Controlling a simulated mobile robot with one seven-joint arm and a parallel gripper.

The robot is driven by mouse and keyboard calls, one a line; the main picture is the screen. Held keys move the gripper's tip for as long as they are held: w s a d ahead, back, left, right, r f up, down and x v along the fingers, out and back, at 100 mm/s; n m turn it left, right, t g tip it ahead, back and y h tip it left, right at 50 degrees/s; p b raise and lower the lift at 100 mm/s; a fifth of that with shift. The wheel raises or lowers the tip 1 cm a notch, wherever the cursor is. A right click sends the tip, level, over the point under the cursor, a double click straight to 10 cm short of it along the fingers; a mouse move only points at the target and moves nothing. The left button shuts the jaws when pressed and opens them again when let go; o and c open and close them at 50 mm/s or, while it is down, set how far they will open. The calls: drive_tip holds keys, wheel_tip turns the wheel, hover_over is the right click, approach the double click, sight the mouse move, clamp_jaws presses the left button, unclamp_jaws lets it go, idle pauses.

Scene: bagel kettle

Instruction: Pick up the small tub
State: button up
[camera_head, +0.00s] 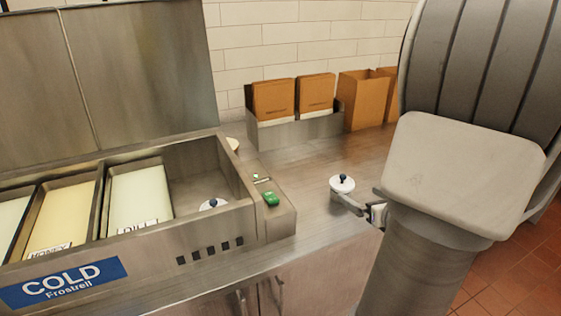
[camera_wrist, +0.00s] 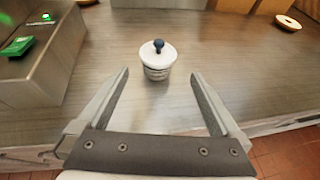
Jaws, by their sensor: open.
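A small white tub (camera_wrist: 157,71) with a round lid and a dark blue knob stands upright on the steel counter. It also shows in the head view (camera_head: 342,185), partly hidden by my gripper. My gripper (camera_wrist: 160,80) is open, with one finger on each side of the near space and the tub just ahead, about midway between the fingertips. Nothing is held. In the head view my arm covers much of the right side. A second lidded tub (camera_head: 213,204) with a blue knob sits in the right bay of the cold unit.
The cold unit (camera_head: 230,232) with its raised edge stands to the left, holding several trays. A green object (camera_head: 271,199) lies on its right ledge. Brown paper bags (camera_head: 363,98) and a steel holder (camera_head: 296,131) stand at the back wall. The counter (camera_wrist: 105,55) around the tub is clear.

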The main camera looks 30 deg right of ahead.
sight(348, 188)
drive_tip(key=b+x, duration=0.1)
drive_tip(key=x, duration=0.6)
drive_tip(key=shift+w+f, duration=0.15)
drive_tip(key=shift+w, duration=0.05)
drive_tip(key=shift+a+b+x, duration=0.2)
drive_tip(key=shift+b+x, duration=0.35)
drive_tip(key=shift+x, duration=2.35)
drive_tip(key=c, duration=1.1)
drive_tip(key=shift+c, duration=0.6)
drive_tip(key=shift+r, duration=0.3)
